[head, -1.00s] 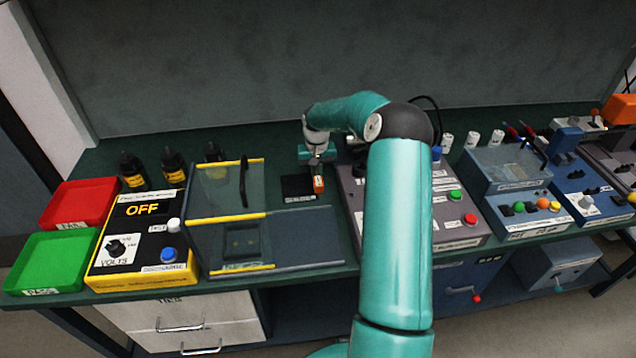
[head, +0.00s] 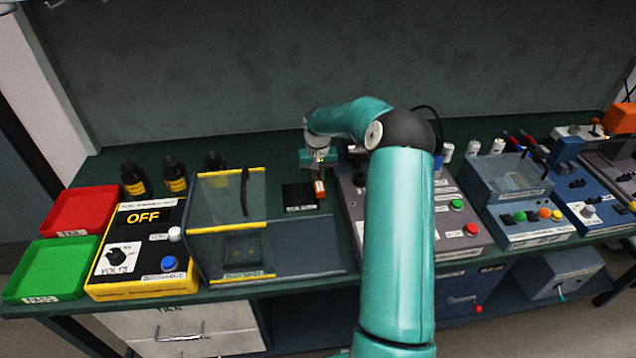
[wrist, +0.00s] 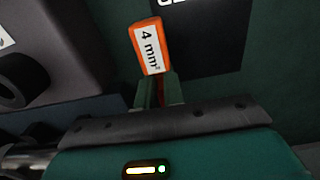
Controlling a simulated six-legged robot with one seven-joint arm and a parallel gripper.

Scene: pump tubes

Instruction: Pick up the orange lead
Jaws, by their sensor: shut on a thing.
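The orange lead (head: 320,188) is a small orange block with a white label reading "4 mm²". It shows large in the wrist view (wrist: 148,46), sticking out past the fingertips. My gripper (head: 318,174) is shut on its near end, with the two green fingers (wrist: 160,90) on either side of it. A bit of red shows between the fingers. The lead hangs at the right edge of a black pad (head: 298,198) on the bench; the gap beneath it is hard to judge.
A grey panel box (head: 455,245) with buttons stands close on the right. A clear-walled enclosure (head: 232,195) stands on the left, beside a yellow-black "OFF" meter (head: 140,250). Dark bottles (head: 175,175) and red (head: 80,210) and green (head: 50,265) trays are farther left.

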